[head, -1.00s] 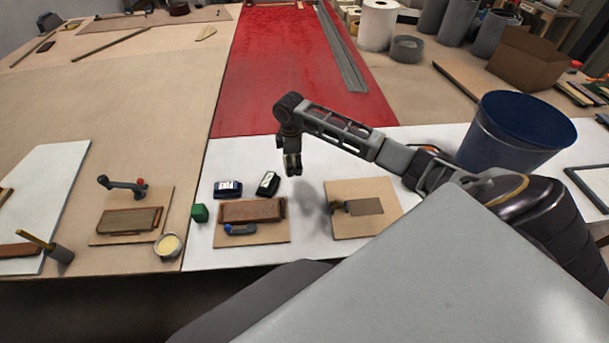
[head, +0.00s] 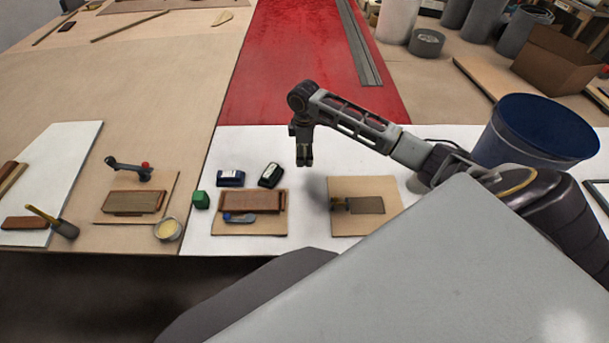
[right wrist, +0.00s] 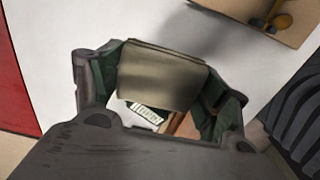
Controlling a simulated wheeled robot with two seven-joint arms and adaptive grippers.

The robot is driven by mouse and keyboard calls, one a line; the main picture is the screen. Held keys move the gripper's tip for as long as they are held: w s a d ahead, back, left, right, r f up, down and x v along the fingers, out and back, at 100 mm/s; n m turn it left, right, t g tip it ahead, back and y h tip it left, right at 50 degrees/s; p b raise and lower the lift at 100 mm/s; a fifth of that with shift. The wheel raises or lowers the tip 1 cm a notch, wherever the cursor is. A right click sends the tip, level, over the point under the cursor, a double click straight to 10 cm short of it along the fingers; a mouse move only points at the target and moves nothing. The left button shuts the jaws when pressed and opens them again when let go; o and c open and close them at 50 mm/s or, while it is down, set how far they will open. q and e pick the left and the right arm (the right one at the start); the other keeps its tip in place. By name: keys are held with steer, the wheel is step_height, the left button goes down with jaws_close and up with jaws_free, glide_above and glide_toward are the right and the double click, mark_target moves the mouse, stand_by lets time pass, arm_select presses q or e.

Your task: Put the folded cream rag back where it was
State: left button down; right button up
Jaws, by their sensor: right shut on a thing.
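In the right wrist view, the folded cream rag (right wrist: 160,75) shows as a flat khaki-cream square between the two fingers. My right gripper (head: 304,162) is shut on it. In the head view the gripper hangs above the white sheet (head: 310,240), behind the gap between the middle board (head: 222,228) and the right board (head: 345,222). The rag cannot be made out clearly in the head view. My left gripper is not in view.
Two small dark-and-white containers (head: 270,175) stand left of the gripper. The right board carries a flat tool (head: 365,205). A blue bin (head: 535,140) stands at the right. The red strip (head: 300,90) behind is mostly clear.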

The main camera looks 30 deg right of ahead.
stand_by(0.5)
glide_above(305, 175)
steer(key=shift+w+f, duration=0.1)
steer(key=shift+f, duration=3.05)
steer(key=shift+f, duration=0.1)
steer(key=shift+f, duration=1.75)
steer(key=shift+f, duration=0.1)
steer(key=o, duration=1)
step_height(305, 175, up, 12)
steer(key=shift+r, duration=0.1)
